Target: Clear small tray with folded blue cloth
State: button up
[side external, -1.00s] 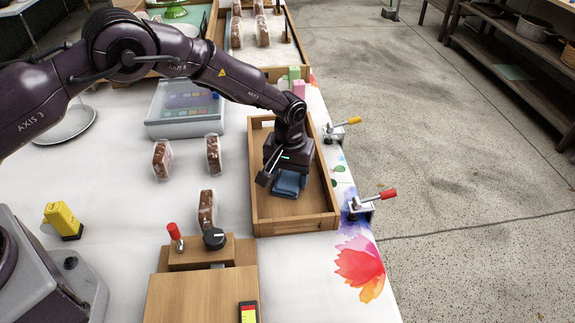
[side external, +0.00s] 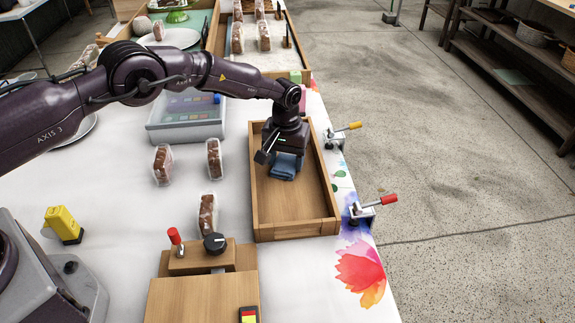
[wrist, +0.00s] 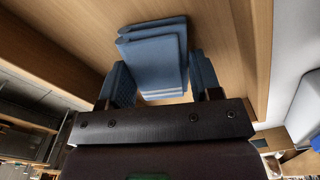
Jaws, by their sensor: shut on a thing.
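The folded blue cloth (side external: 285,168) is inside the small wooden tray (side external: 296,229), towards its far end. My gripper (side external: 286,154) points down over the tray and is shut on the cloth. In the wrist view the folded cloth (wrist: 158,60) shows between the two fingers, with layered folds and pale stripes near its lower edge. Bare wood of the tray lies around it. I cannot tell whether the cloth touches the tray floor. The near half of the tray is empty.
Two clamps, yellow-handled (side external: 343,133) and red-handled (side external: 372,208), stand along the table's right edge. Wrapped brown bars (side external: 214,159) stand left of the tray. A grey clear-lidded case (side external: 186,119) is behind them. A wooden block device with a knob (side external: 214,243) stands in front.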

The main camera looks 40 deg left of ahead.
jog(key=shift+w+a, duration=1.1)
jog(key=shift+a, duration=0.1)
jog(key=shift+s+d+r, duration=0.1)
jog(key=shift+d+r, duration=0.05)
jog(key=shift+r, duration=3.95)
